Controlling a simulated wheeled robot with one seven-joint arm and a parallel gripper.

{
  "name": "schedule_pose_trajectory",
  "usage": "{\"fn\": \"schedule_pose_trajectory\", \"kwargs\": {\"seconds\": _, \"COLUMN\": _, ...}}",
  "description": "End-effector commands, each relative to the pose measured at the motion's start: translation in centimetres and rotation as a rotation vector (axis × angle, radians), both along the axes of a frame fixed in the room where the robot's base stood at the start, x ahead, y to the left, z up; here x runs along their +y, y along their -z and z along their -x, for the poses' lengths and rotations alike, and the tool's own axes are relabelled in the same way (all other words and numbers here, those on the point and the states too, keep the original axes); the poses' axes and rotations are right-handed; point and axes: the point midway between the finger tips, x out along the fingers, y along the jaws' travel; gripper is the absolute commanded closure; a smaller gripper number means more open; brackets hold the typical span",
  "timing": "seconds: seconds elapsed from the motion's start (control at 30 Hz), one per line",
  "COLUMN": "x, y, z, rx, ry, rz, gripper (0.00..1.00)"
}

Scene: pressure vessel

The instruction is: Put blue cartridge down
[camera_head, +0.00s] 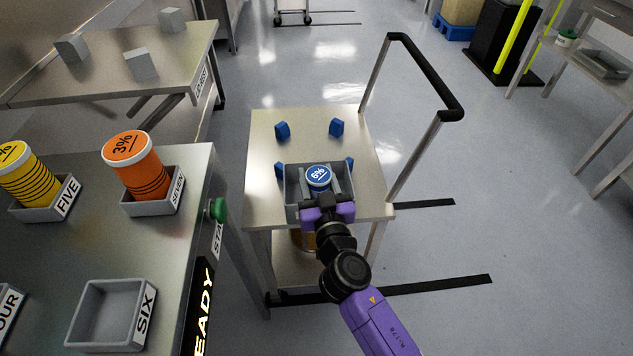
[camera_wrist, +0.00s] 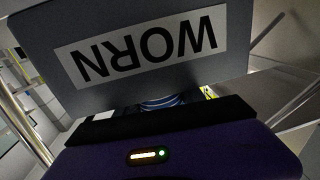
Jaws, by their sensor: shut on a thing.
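The blue cartridge (camera_head: 318,177) has a white-ringed lid marked "6%" and stands upright. It is inside or just above a grey bin (camera_head: 292,190) on the cart; I cannot tell whether it touches the bin's floor. My gripper (camera_head: 322,193), with purple and dark parts, is at the near side of the cartridge and shut on it. In the wrist view, the bin's wall (camera_wrist: 235,65) bears the label "WORN", upside down. Only a strip of the cartridge's blue striped side (camera_wrist: 162,103) shows there; the fingertips are hidden.
The cart (camera_head: 265,150) has several blue corner blocks and a black-handled rail (camera_head: 430,75) at right. At left, a metal table (camera_head: 190,215) holds an orange cartridge (camera_head: 135,165) in tray SEVEN, a yellow one (camera_head: 28,175) in FIVE, and empty tray SIX (camera_head: 85,335).

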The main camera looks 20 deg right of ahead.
Motion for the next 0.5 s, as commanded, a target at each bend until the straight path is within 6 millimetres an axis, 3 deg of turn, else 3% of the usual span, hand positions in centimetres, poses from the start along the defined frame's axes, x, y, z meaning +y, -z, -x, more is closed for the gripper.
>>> {"fn": "schedule_pose_trajectory", "kwargs": {"seconds": 0.5, "x": -0.02, "y": 0.74, "z": -0.03, "rx": -0.003, "ry": 0.000, "rz": -0.001, "gripper": 1.00}}
